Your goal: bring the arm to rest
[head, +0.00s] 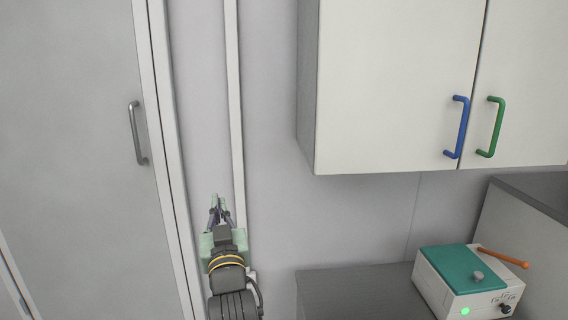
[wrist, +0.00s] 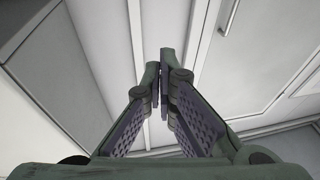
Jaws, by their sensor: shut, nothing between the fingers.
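My gripper (head: 216,202) shows in the head view at the lower middle-left, at the end of my raised arm, in front of the grey wall beside the tall door. Its fingers point up and away. The wrist view shows the gripper (wrist: 160,68) with its two fingertips close together and nothing between them. It is apart from every object in the head view.
A white wall cabinet (head: 392,90) with blue and green handles hangs at the upper right. Below it, a white box (head: 438,288) with a teal lid and orange rod stands on a grey counter (head: 345,290). A tall grey door (head: 75,160) is at the left.

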